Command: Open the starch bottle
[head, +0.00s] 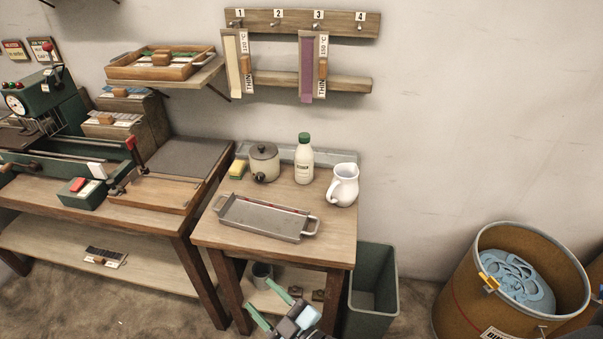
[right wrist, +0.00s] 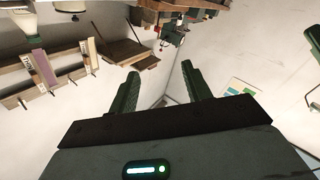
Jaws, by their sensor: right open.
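My right gripper (head: 268,308) is low in front of the table in the head view, well apart from the bottle. Its two green fingers are spread with nothing between them, as the right wrist view (right wrist: 160,72) also shows. My left gripper is not in view.
A lidded pot (head: 264,164) stands left of the bottle and a white jug (head: 344,186) right of it. A metal tray (head: 265,217) lies in front. A green bin (head: 372,292) stands beside the table. A sponge (head: 238,170) lies at the back left.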

